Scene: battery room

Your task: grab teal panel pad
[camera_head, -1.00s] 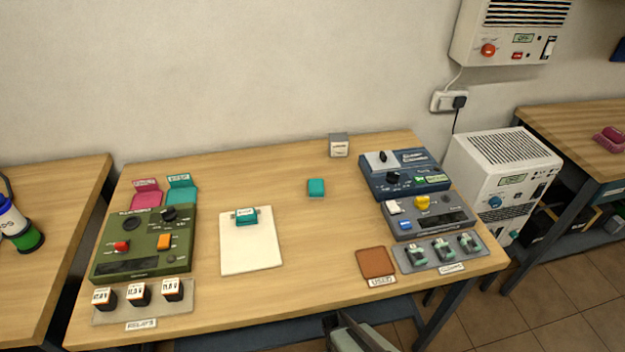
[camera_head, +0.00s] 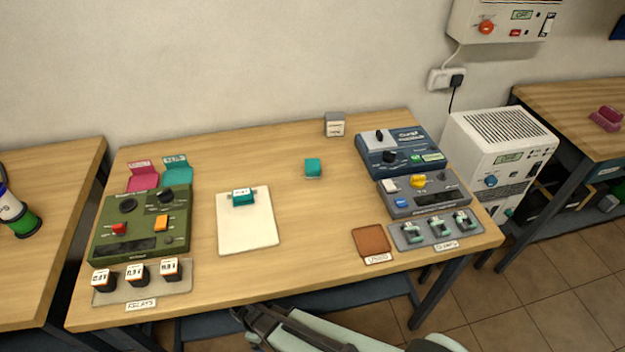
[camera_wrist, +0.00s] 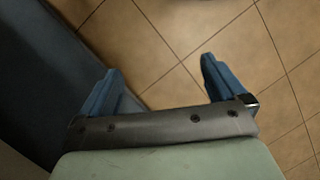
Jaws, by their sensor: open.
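A small teal block (camera_head: 313,168) sits alone on the bare wood at the middle back of the table. A teal labelled holder (camera_head: 178,176) stands at the back left, beside a pink one. A teal clip piece with a white label (camera_head: 243,198) lies at the top of a white board. I cannot tell from the labels which teal thing is the panel pad. My gripper (camera_wrist: 160,72) is open and empty in the wrist view, over the tiled floor. In the head view it is low at the front edge of the table, apart from all the teal things.
A green control box (camera_head: 115,225) and a relay tray (camera_head: 190,281) fill the left side. Blue and grey devices (camera_head: 400,160) and a clamp tray (camera_head: 400,239) fill the right. A brown pad (camera_head: 371,239) lies at front right. The table's middle is mostly clear.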

